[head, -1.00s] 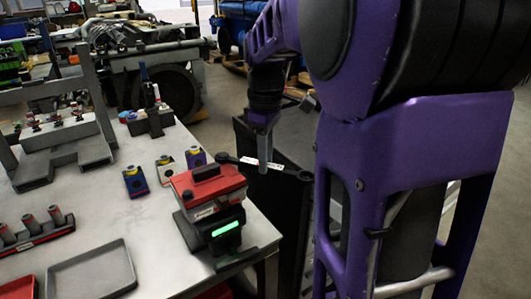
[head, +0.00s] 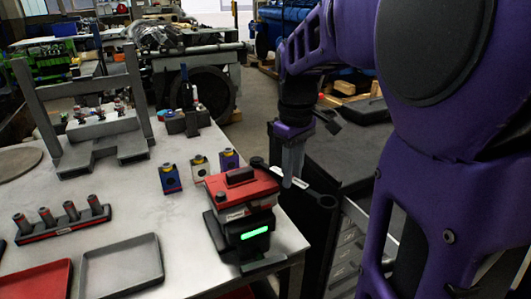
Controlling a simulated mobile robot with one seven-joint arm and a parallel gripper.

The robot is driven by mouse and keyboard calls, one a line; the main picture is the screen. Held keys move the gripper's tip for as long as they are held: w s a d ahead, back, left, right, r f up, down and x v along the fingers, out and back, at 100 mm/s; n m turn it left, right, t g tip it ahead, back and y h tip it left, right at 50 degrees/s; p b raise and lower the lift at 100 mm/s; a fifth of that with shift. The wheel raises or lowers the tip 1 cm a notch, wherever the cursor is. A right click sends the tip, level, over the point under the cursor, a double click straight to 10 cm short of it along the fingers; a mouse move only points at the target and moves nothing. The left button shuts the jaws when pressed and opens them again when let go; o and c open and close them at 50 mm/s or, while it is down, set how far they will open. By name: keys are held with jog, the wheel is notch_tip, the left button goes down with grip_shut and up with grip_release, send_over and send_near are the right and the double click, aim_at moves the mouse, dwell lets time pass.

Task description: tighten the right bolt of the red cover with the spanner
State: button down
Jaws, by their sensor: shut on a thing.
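The red cover (head: 262,195) with a black raised block on top sits on a dark unit with a lit green display, near the table's right edge. A dark round bolt head (head: 221,197) shows at its front left corner. I cannot make out the right bolt. My gripper (head: 289,183) points down just right of the cover and is shut on the spanner (head: 313,194), which has a pale label at its middle. The spanner lies about level, one end by the cover's back right corner, the other out to the right. I cannot tell whether its near end touches anything.
Blue, white and purple small blocks (head: 170,179) stand behind the cover. A grey tray (head: 122,268), a red tray (head: 36,282) and a rack of cylinders (head: 62,222) lie left. A dark cabinet (head: 345,150) stands right of the table. A grey press frame (head: 89,130) stands behind.

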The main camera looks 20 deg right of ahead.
jog(key=shift+s+a+m, duration=0.4)
jog(key=shift+a+m, duration=0.45)
jog(key=shift+m, duration=0.05)
jog(key=shift+w+d+r+n+p, duration=0.35)
jog(key=shift+d+r+n, duration=0.1)
jog(key=shift+d+n, duration=0.15)
jog(key=shift+w+d+r+n+p, duration=0.2)
jog(key=shift+d+r+n+p, duration=0.15)
jog(key=shift+d+r+n, duration=0.25)
jog(key=shift+a+f, duration=0.1)
jog(key=shift+f, duration=0.05)
jog(key=shift+w+d+n, duration=0.8)
jog(key=shift+d+n, duration=0.15)
jog(key=shift+n, duration=0.45)
